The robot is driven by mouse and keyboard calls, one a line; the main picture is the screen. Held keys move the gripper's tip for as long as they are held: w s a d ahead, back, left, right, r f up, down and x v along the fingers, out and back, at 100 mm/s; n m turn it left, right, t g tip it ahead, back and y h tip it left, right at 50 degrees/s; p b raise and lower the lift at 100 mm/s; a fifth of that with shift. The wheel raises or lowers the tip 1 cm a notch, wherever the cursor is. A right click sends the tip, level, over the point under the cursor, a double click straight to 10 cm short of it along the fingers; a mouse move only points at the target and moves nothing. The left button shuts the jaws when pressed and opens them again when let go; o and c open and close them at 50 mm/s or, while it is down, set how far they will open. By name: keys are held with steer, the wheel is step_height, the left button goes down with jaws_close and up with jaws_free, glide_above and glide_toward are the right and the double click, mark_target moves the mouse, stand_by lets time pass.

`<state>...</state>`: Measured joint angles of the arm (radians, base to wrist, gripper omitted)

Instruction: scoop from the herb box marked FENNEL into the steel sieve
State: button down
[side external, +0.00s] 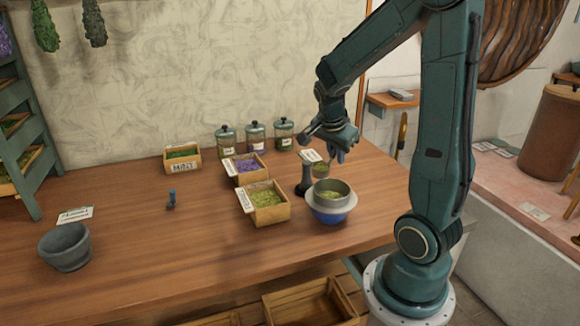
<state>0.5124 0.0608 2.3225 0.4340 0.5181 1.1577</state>
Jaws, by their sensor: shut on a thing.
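My gripper (334,148) is shut on a small scoop (320,169), which seems to hold green herb. The scoop is above and just behind the steel sieve (331,187), partly hidden by the gripper and a dark upright object. The sieve rests on a blue-and-white bowl (332,214) and has some yellow-green herb inside. Left of it stands a wooden box (270,218) of yellow-green herb, likely the fennel; its label is too small to read. Behind it is a box of purple herb (246,168). A box marked MINT (183,158) stands further back left.
The dark upright object (304,179) stands close left of the sieve. Several lidded glass jars (255,136) line the back. A grey mortar (65,247), a card (76,214) and a small blue item (171,199) are left. The front middle table is clear.

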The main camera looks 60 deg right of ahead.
steer(key=shift+f+n+g+h, duration=0.2)
steer(key=shift+n+g+h, duration=0.05)
steer(key=shift+g+h, duration=0.7)
steer(key=shift+f+n+g+h, duration=0.2)
steer(key=shift+n+g+h, duration=0.05)
steer(key=shift+g+h, duration=0.65)
steer(key=shift+n+g+h, duration=0.6)
steer(key=shift+g+h, duration=1.35)
steer(key=shift+h, duration=0.6)
steer(key=shift+s+r, duration=0.1)
steer(key=shift+r, duration=0.05)
steer(key=t+y, duration=0.2)
steer(key=r+m+t+y, duration=0.1)
steer(key=t+y, duration=0.1)
steer(key=y, duration=0.1)
steer(key=m+t+y, duration=0.1)
steer(key=t+y, duration=0.1)
steer(key=shift+r+y, duration=0.3)
steer(key=shift+r+t+y, duration=0.1)
steer(key=shift+t+y, duration=0.5)
steer(key=shift+t, duration=0.2)
